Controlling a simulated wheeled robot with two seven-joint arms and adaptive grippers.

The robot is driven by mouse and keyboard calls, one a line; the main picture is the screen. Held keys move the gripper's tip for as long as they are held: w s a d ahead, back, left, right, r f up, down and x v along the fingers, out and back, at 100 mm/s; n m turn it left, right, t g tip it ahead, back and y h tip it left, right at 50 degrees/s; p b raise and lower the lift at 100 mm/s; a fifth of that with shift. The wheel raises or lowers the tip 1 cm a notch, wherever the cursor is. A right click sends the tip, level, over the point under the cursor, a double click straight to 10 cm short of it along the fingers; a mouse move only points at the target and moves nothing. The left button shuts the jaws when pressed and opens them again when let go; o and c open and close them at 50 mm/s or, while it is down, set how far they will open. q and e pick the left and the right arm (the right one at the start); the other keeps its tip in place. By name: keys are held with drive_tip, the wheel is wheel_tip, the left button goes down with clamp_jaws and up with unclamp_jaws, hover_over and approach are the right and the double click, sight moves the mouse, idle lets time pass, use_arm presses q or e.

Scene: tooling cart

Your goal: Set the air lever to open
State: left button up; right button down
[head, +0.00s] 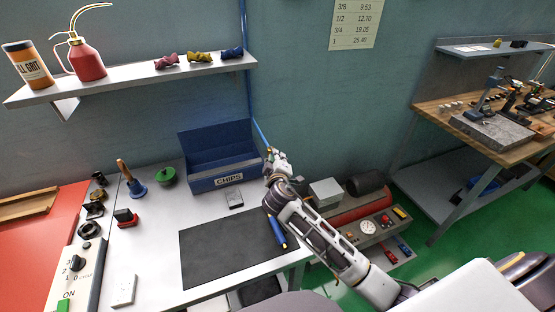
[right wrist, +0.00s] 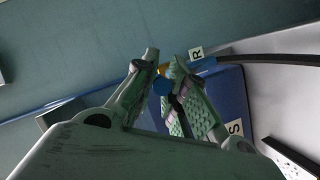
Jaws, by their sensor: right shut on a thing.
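My right gripper (head: 270,153) reaches to the wall at the back corner of the white bench, beside a blue pipe (head: 259,131). In the right wrist view its two green fingers (right wrist: 164,82) are closed around the air lever, whose blue round end (right wrist: 162,86) shows between the fingertips. My left gripper is not in view.
The blue chips bin (head: 217,180) stands just left of my right gripper. A dark mat (head: 225,250) covers the bench front. A red compressor (head: 360,207) stands right of my arm. In the right wrist view a black hose (right wrist: 270,59) runs off right.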

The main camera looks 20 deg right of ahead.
drive_tip(key=c, duration=1.5)
unclamp_jaws()
drive_tip(key=shift+o, duration=0.2)
drive_tip(key=v, duration=1.2)
drive_tip(key=shift+a, duration=0.1)
